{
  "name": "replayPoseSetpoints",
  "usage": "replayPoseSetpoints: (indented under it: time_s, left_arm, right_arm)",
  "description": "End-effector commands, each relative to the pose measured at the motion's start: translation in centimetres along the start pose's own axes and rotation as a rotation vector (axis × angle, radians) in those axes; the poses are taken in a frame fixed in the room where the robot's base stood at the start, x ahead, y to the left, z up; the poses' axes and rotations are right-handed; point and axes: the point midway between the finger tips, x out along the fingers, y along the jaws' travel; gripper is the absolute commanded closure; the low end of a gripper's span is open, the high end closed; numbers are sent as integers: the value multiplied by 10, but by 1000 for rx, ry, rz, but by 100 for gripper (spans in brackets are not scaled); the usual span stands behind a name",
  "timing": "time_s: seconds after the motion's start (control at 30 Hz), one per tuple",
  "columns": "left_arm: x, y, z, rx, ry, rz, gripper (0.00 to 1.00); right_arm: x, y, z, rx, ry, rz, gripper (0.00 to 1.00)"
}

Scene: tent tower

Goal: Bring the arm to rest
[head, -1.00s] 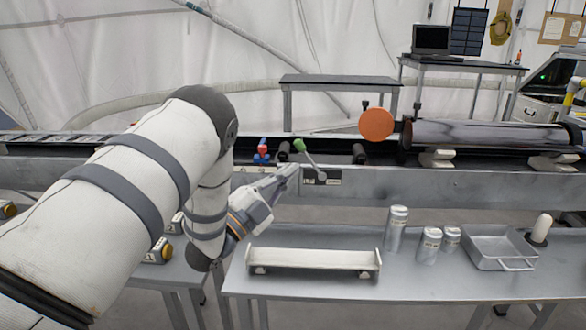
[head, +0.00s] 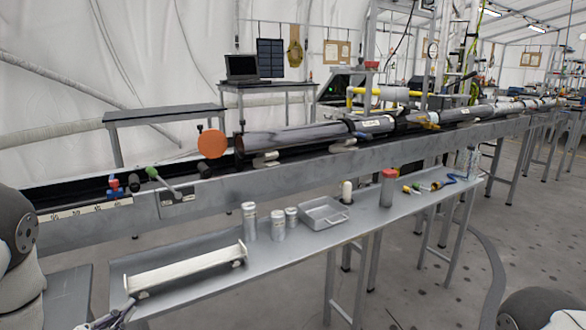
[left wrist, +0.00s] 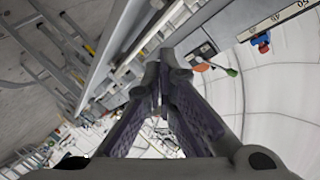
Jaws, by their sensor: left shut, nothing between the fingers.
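My left arm comes in at the left edge of the head view. Only the end of my left gripper (head: 112,316) shows, low at the bottom left by the near corner of the bench. In the left wrist view my left gripper (left wrist: 157,78) is shut, its two fingers meeting at the tips with nothing between them. It hangs clear of the bench and touches nothing that I can see. My right gripper is not in view; a rounded part of my right arm shows at the bottom right corner of the head view.
A steel bench (head: 290,240) carries a white cradle (head: 185,268), several metal cans, a tray (head: 322,213) and a red-capped bottle (head: 388,188). Behind it runs a long rail (head: 225,190) with a lever with a green knob (head: 152,172) and a dark tube (head: 290,137).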

Motion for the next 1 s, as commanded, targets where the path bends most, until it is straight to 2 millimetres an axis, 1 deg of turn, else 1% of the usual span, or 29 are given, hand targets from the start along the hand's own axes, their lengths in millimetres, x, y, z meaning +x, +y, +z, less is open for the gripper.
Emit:
replayPoseSetpoints:
  time_s: [0.03, 0.07, 0.1, 0.17, 0.2, 0.27, 0.3, 0.37, 0.4, 0.5, 0.6, 0.67, 0.73, 1.0]
  left_arm:
    - [-16, 33, 17, -80, -111, 83, 100]
    - [-29, 55, 30, -131, -191, 134, 100]
    - [-49, 84, 46, -200, -302, 199, 100]
    - [-86, 126, 67, -295, -472, 290, 100]
    - [-115, 151, 78, -353, -589, 345, 100]
    - [-164, 184, 91, -429, -768, 418, 100]
    - [-198, 202, 96, -473, -887, 458, 100]
    - [-248, 224, 100, -525, -1055, 507, 100]
    - [-278, 234, 101, -550, -1156, 531, 100]
    - [-339, 248, 97, -587, -1357, 569, 100]
    - [-373, 252, 93, -601, -1471, 582, 100]
    - [-381, 253, 92, -604, -1500, 585, 100]
    - [-384, 253, 92, -605, -1511, 586, 100]
    - [-382, 253, 92, -605, -1506, 586, 100]
  right_arm:
    - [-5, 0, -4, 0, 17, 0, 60]
    - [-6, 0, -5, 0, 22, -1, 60]
    - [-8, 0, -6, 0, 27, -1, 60]
    - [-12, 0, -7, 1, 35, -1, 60]
    - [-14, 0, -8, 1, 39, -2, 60]
    - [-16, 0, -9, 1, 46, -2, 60]
    - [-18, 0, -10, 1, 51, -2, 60]
    - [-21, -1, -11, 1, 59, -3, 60]
    - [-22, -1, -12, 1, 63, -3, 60]
    - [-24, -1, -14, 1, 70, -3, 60]
    - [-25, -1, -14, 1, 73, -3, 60]
    - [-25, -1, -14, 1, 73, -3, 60]
    - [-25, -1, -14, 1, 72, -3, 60]
    - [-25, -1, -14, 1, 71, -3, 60]
